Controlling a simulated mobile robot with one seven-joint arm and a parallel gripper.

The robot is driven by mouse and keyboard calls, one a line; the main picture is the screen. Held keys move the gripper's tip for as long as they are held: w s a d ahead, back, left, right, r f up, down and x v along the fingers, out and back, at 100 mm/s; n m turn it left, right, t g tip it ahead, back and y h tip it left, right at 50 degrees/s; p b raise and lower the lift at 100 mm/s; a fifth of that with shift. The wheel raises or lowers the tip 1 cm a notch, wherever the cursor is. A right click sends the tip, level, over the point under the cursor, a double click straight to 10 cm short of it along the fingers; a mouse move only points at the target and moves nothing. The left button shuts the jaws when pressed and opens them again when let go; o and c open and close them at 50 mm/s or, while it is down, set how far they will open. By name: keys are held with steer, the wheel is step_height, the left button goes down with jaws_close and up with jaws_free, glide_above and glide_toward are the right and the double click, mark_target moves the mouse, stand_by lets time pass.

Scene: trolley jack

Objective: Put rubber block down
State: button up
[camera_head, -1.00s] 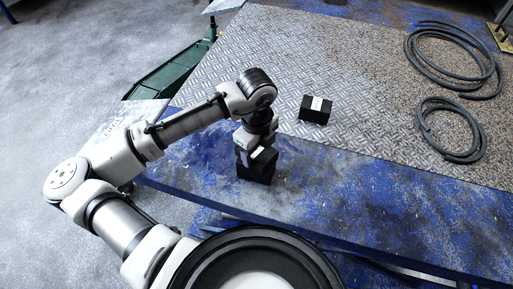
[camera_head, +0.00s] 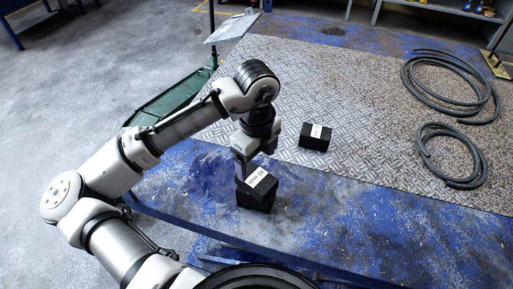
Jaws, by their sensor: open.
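A black rubber block (camera_head: 262,184) with a white printed label rests on top of another black block (camera_head: 256,203) near the front edge of the blue bench top. The upper block sits turned slightly against the lower one. My gripper (camera_head: 243,172) points down at the upper block's back left side and is open. Its fingertips are partly hidden, so I cannot tell whether they touch the block. A third black block (camera_head: 315,137) with a white label lies on the metal plate to the right, apart from my gripper.
The blue bench (camera_head: 330,222) has a patterned metal plate (camera_head: 285,75) and a speckled mat. Two coiled hoses, one larger (camera_head: 452,88) and one smaller (camera_head: 450,155), lie at the right. The bench front right is clear.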

mark_target(257, 177)
steer(key=shift+r, duration=2.05)
